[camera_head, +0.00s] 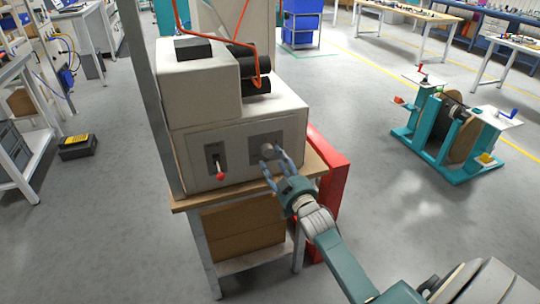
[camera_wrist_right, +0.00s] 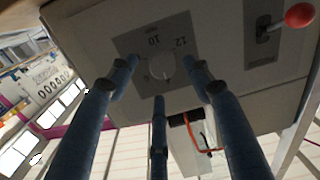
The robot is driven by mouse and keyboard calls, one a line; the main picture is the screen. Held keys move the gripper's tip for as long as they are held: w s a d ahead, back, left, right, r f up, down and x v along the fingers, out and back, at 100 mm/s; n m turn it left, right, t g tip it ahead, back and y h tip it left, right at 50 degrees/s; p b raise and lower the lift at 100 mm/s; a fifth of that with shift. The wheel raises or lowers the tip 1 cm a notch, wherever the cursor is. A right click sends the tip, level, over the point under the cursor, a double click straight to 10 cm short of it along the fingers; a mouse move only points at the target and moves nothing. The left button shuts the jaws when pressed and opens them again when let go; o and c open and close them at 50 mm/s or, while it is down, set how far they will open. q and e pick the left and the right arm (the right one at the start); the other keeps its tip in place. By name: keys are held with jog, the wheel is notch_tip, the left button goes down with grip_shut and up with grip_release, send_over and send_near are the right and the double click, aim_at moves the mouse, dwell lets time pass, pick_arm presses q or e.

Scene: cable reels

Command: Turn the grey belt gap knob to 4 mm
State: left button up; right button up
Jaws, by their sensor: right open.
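The grey knob (camera_head: 268,151) sits on a darker square plate (camera_head: 256,141) on the front of a white machine (camera_head: 240,120). In the right wrist view the knob (camera_wrist_right: 160,68) shows between my fingers, with upside-down numbers 10 and 12 on its plate; the other marks and the knob's setting are too unclear to read. My right gripper (camera_head: 277,168) is open just in front of the knob, its blue fingers spread around it. In the right wrist view the gripper (camera_wrist_right: 162,75) looks empty, and I cannot tell whether a finger touches the knob. My left gripper is not in view.
A red-tipped lever (camera_head: 220,173) stands on the machine front, left of the knob. The machine rests on a wooden-topped bench (camera_head: 190,203) with a red post (camera_head: 333,185) beside it. A teal reel stand (camera_head: 415,140) is at the right. The floor between is clear.

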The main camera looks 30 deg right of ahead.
aim_at(269, 154)
jog(key=w, duration=0.3)
jog(key=shift+w+d, duration=0.3)
jog(key=shift+w, duration=0.2)
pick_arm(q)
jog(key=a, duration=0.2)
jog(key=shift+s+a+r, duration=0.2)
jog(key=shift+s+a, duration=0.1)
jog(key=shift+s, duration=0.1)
pick_arm(e)
jog(key=shift+c, duration=0.8)
jog(key=c, duration=1)
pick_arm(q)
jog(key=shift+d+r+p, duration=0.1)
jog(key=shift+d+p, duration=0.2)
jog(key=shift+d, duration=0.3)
pick_arm(e)
jog(key=shift+n, duration=0.4)
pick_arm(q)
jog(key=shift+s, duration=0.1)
pick_arm(e)
jog(key=shift+f, duration=0.1)
